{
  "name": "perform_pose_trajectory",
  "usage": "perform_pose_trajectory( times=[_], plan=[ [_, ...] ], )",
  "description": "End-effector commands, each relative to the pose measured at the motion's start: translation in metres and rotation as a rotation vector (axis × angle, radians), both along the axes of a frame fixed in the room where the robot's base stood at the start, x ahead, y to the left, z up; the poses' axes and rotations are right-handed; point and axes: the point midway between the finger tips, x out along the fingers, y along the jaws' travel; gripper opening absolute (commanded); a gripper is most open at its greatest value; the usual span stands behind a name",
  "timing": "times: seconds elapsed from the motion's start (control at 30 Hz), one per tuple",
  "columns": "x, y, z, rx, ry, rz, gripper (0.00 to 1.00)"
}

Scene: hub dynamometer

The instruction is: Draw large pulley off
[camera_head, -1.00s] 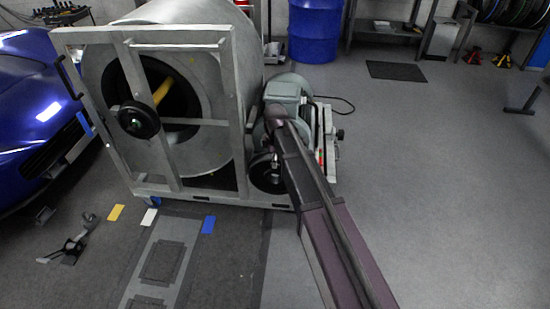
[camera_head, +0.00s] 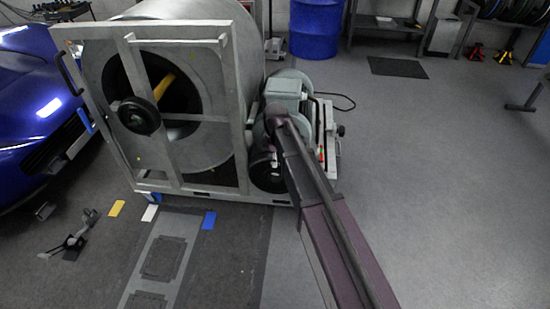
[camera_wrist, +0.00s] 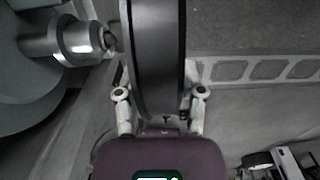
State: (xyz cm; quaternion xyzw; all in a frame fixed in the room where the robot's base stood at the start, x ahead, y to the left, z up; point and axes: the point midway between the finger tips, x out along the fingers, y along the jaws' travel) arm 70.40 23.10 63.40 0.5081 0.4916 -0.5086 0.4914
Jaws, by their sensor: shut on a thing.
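The large pulley (camera_wrist: 155,60) is a dark wheel seen edge-on in the wrist view. My gripper (camera_wrist: 160,98) is shut on its lower rim, one pale finger on each side. A bare metal shaft (camera_wrist: 85,40) sticks out from the grey-green body on the left. Its end points at the pulley's left face, with a narrow gap showing there. The pulley's upper part runs out of the picture. In the head view the pulley (camera_head: 267,173) shows as a dark round shape low in front of the grey-green motor (camera_head: 284,90), partly behind my arm. My gripper's fingers cannot be made out there.
The dynamometer's steel frame (camera_head: 188,193) and big drum (camera_head: 215,80) stand just left of the pulley. A smaller black pulley (camera_head: 139,115) sits on the frame's front. A blue car (camera_head: 35,110) is at far left. The floor (camera_head: 440,180) on the right is clear.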

Motion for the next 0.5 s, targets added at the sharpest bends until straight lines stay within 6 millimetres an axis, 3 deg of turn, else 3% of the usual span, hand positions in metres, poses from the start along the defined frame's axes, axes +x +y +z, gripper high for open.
perform_pose_trajectory(
  times=[0.5],
  plan=[
    [-0.031,0.001,0.000,0.000,0.000,0.001,0.00]
  ],
)
